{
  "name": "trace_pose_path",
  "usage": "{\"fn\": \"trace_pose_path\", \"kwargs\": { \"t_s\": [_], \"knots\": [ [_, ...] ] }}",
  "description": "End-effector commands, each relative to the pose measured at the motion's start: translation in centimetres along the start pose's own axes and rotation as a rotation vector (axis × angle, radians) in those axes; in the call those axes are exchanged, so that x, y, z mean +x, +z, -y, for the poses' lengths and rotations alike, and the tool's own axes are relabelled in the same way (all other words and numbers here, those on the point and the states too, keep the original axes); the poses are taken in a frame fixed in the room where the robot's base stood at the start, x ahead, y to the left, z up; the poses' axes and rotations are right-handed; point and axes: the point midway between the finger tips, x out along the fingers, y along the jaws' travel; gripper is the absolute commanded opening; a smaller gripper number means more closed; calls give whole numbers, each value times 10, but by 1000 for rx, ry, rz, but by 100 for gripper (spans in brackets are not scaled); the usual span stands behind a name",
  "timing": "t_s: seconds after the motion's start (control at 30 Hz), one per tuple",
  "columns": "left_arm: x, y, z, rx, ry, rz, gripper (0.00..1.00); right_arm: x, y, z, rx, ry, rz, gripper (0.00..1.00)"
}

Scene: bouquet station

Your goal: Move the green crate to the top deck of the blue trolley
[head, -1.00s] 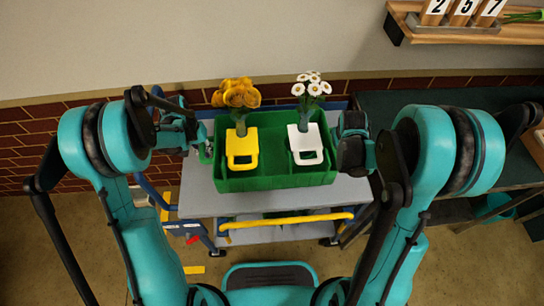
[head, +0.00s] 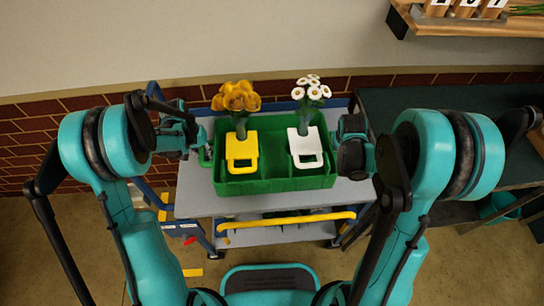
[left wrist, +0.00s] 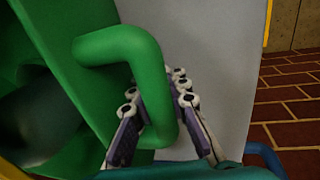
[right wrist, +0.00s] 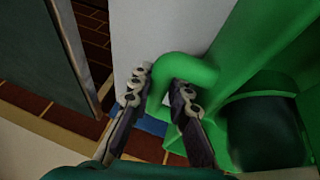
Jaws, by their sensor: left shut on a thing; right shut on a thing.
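The green crate (head: 276,184) is over the grey top deck (head: 193,200) of the blue trolley; I cannot tell whether it touches the deck. It holds a yellow carrier (head: 242,148) with orange flowers and a white carrier (head: 305,146) with white daisies. My left gripper (head: 203,150) is at the crate's left end, shut on a green handle (left wrist: 118,42) in the left wrist view. My right gripper (head: 343,148) is at the right end, shut on the other handle (right wrist: 190,66) in the right wrist view. The right gripper's fingers are mostly hidden in the head view.
The trolley's yellow bar (head: 290,220) and a lower shelf (head: 280,236) are on the near side. A dark table (head: 430,98) stands to the right. A wooden wall shelf (head: 490,30) is at the upper right. A brick wall (head: 130,95) is behind.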

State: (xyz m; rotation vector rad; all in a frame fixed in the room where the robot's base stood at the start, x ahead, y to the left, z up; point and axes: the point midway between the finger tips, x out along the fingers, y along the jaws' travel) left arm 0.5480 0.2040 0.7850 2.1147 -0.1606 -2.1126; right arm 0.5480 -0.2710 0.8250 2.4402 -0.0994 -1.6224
Motion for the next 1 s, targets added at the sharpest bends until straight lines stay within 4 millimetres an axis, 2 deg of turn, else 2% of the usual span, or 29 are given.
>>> {"fn": "trace_pose_path", "kwargs": {
  "t_s": [0.17, 0.2, 0.27, 0.3, 0.67, 1.0],
  "knots": [
    [10, 0, 2, 0, 1, 0, 0, 9, 3, 2, 0, 1, -2, 0],
    [11, 0, 2, 0, 0, 0, 15, 10, 4, 2, 0, 0, 0, 20],
    [9, 0, 2, 0, 0, 0, 31, 8, 3, 2, 0, 0, 0, 36],
    [9, 0, 2, 0, 0, 0, 36, 8, 3, 2, 0, 0, 0, 38],
    [2, 0, 1, 0, 1, 0, 36, 8, 3, 3, 0, -2, -1, 38],
    [-49, 0, 1, -1, -1, 0, 36, 8, 3, 3, -1, -3, 0, 38]
  ]
}}
